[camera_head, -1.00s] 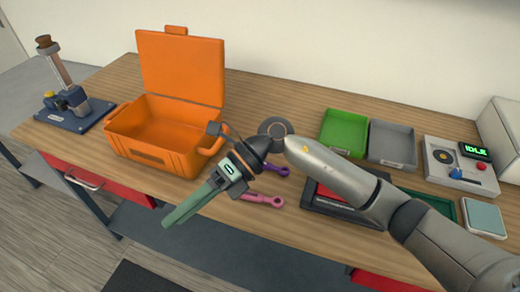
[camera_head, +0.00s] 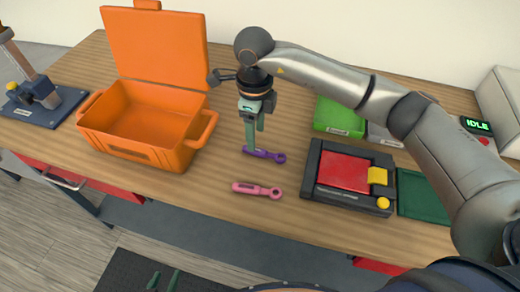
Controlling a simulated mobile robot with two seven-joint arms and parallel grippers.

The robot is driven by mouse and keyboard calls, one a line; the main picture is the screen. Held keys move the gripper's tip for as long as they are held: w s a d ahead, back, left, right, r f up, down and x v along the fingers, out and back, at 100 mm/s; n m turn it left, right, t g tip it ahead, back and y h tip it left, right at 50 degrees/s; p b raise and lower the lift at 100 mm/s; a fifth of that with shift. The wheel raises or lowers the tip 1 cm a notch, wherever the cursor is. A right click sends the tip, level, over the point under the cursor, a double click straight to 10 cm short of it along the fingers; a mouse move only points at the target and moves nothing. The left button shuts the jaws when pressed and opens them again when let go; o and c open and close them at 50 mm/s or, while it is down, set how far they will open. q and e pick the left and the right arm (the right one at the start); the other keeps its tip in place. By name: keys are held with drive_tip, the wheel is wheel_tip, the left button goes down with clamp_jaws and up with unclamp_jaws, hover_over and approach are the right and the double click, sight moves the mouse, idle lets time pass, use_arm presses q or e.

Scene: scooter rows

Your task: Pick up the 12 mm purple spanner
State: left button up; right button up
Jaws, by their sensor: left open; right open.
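The purple spanner (camera_head: 265,154) lies flat on the wooden bench, its ring end to the right. Its size marking is too small to read. My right gripper (camera_head: 254,138) points down just above and behind the spanner's left part, with its green fingers open and nothing between them. I cannot tell whether the fingertips touch the spanner or the bench. My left gripper (camera_head: 163,281) shows only as two separate green fingertips at the bottom edge, open and empty, low in front of the bench.
A pink spanner (camera_head: 257,189) lies nearer the front edge. An open orange toolbox (camera_head: 150,154) stands at the left. A black device with a red plate (camera_head: 343,172) is at the right. Green (camera_head: 338,118) and grey trays are partly behind my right arm. A blue-based stand (camera_head: 45,112) is far left.

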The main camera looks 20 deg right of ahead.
sight(264, 154)
wheel_tip(264, 154, down, 6)
drive_tip(key=shift+w+r+p, duration=0.15)
drive_tip(key=shift+p, duration=0.45)
drive_tip(key=shift+c, duration=0.3)
clamp_jaws()
